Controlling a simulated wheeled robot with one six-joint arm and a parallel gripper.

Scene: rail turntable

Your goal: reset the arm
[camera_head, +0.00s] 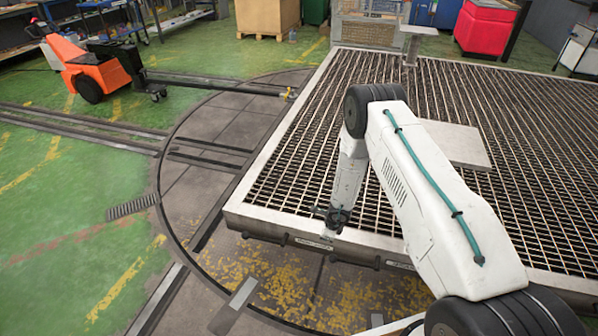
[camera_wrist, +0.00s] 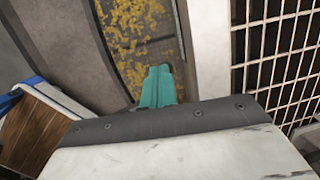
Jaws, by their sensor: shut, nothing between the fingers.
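My arm, white with a teal cable, reaches over the near edge of the big grated platform (camera_head: 290,238) in the head view and bends down at its dark elbow. The dark wrist end shows near the platform's front rim, but the fingers cannot be made out there. In the wrist view my gripper (camera_wrist: 157,72) shows as teal fingers, shut together with nothing between them. They point at the yellow-speckled floor beside a pale metal rim (camera_wrist: 209,60). No object is held.
The round turntable floor (camera_head: 225,130) with rails lies left of the platform. A flat plate (camera_head: 455,146) rests on the grating behind my arm. An orange cart (camera_head: 95,70) stands far left, a red bin (camera_head: 485,27) at the back right. The green floor on the left is mostly clear.

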